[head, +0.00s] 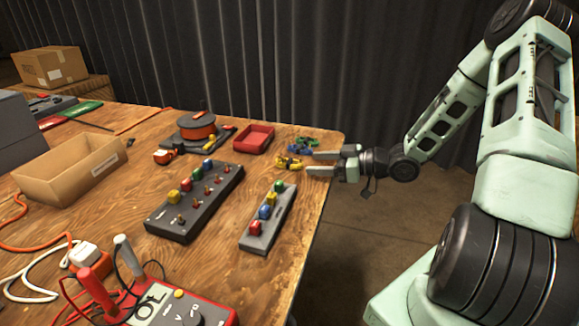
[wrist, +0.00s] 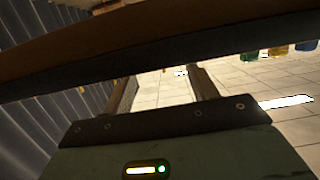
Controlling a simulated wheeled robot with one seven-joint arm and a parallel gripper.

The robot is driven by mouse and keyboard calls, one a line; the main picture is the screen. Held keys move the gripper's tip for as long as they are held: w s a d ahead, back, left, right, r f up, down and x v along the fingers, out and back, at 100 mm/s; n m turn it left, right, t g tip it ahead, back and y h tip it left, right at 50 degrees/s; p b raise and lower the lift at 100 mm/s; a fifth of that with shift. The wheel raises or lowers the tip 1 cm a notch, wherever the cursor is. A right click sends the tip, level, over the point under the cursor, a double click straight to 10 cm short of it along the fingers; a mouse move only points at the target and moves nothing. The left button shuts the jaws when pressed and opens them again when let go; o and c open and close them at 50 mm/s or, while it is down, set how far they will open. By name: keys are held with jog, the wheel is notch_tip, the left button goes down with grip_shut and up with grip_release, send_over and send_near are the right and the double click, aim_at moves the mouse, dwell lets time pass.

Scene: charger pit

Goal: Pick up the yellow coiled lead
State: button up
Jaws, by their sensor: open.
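The yellow coiled lead (head: 288,163) lies on the wooden table near its far right corner in the head view. Blue and green coiled leads (head: 303,145) lie just behind it. My gripper (head: 316,162) comes in from the right at the table's right edge, its two fingers apart and pointing left towards the yellow lead. The fingertips look close to the lead, but I cannot tell whether they touch it. In the wrist view my open fingers (wrist: 162,76) show with nothing clear between them, and I cannot make out the yellow lead there.
A red tray (head: 254,138) and an orange cable reel (head: 197,130) are behind. A dark edge (wrist: 180,50) crosses the wrist view.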

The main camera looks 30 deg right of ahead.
aim_at(301, 162)
jog(key=shift+b+x, duration=0.5)
jog(key=shift+x, duration=2.55)
jog(key=shift+s+a+r, duration=0.1)
jog(key=shift+a+r, duration=0.05)
jog(key=c, duration=1.1)
